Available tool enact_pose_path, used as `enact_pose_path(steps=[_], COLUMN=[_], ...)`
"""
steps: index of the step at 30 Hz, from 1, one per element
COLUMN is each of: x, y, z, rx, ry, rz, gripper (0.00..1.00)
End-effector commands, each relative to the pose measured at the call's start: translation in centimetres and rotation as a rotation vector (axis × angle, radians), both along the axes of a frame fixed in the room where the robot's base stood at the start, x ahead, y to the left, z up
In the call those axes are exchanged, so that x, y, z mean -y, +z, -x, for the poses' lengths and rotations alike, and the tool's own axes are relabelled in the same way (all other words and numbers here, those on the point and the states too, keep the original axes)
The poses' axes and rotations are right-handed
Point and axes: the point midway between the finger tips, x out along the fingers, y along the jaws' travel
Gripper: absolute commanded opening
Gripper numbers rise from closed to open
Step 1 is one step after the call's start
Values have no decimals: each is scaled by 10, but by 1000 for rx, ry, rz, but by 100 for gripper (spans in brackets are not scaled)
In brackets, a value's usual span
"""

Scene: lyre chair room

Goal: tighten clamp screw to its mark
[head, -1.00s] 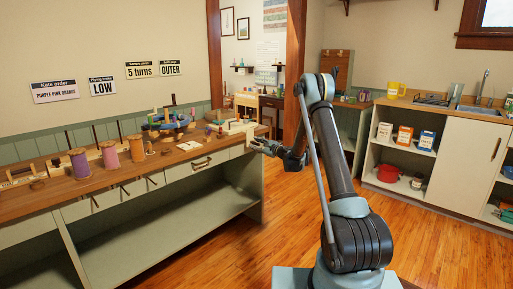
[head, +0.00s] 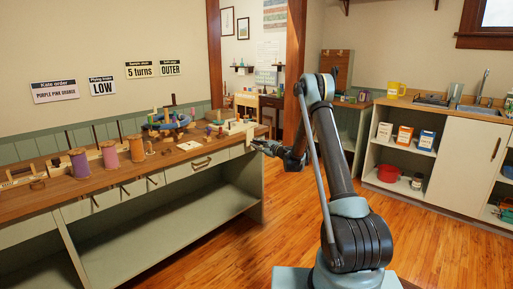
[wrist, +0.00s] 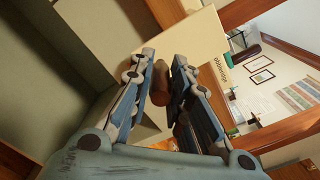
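My gripper (head: 262,146) is at the right end of the workbench (head: 190,172), level with its top drawers. It is small in the head view. In the wrist view my gripper (wrist: 166,64) has its two fingers on either side of a brown wooden piece (wrist: 160,84), which looks like the clamp screw's handle. The piece nearly fills the gap at the fingertips; I cannot tell whether both pads press on it. A cream board (wrist: 195,60) with small lettering is behind the fingers. The screw's mark cannot be made out.
Purple (head: 78,163), pink (head: 110,154) and orange (head: 136,147) spools stand on the bench. A blue ring-shaped holder (head: 168,122) with pegs is farther back. Open wooden floor (head: 285,215) lies right of the bench. A cream cabinet (head: 455,170) stands at the right.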

Motion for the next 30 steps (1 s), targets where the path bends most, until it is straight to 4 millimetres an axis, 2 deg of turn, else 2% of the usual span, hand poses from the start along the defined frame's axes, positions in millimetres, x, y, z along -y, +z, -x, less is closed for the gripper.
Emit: enact_pose_path(steps=[2,11,16,30], x=[0,0,8,74], y=[0,0,0,-1], z=[0,0,5,56], rx=[0,-1,-1,-1], ry=[0,0,-1,-2], rz=[0,-1,-1,0], gripper=[37,37,37,37])
